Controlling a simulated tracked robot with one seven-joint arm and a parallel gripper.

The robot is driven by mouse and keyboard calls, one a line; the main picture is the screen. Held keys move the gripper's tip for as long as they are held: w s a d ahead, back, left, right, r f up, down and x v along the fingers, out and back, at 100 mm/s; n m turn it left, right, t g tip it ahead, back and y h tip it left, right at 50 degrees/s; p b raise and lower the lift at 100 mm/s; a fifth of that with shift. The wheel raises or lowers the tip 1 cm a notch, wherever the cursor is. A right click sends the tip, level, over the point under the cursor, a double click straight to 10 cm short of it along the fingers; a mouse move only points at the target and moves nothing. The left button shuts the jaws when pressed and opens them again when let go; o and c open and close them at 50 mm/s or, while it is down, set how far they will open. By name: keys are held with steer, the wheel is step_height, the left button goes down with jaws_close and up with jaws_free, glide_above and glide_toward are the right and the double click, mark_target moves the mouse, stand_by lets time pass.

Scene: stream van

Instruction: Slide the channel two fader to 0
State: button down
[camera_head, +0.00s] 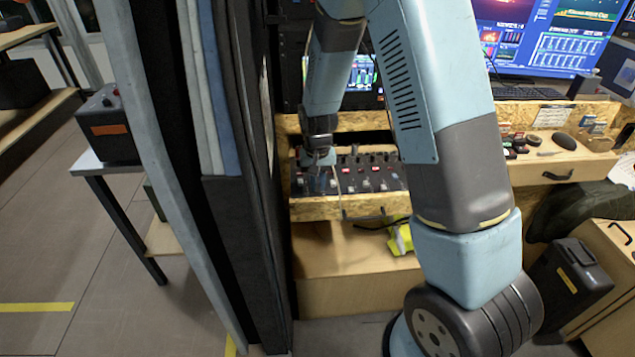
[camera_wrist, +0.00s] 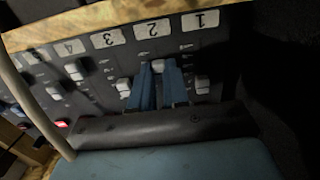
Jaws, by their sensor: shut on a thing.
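The mixer panel (camera_head: 350,182) sits in a wooden housing in the head view. The wrist view shows its face upside down, with number labels 1 (camera_wrist: 200,20), 2 (camera_wrist: 152,29) and 3 (camera_wrist: 107,38). My gripper (camera_head: 318,160) is down at the panel's left end. In the wrist view its two blue fingers (camera_wrist: 160,72) are closed around the pale cap of the channel two fader (camera_wrist: 158,65), in line with label 2. The fingers hide most of that fader's slot. The scale marks beside it are too small to read.
The channel one fader cap (camera_wrist: 202,85) and channel three fader cap (camera_wrist: 123,87) stand close on either side of my fingers. A dark padded partition (camera_head: 240,170) rises left of the panel. Monitors (camera_head: 545,40) and a wooden desk (camera_head: 560,150) are to the right.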

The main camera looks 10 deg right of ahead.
stand_by(0.3)
steer(key=shift+w, duration=1.45)
steer(key=c, duration=1.1)
jaws_free()
step_height(320, 180, up, 14)
steer(key=shift+f, duration=0.15)
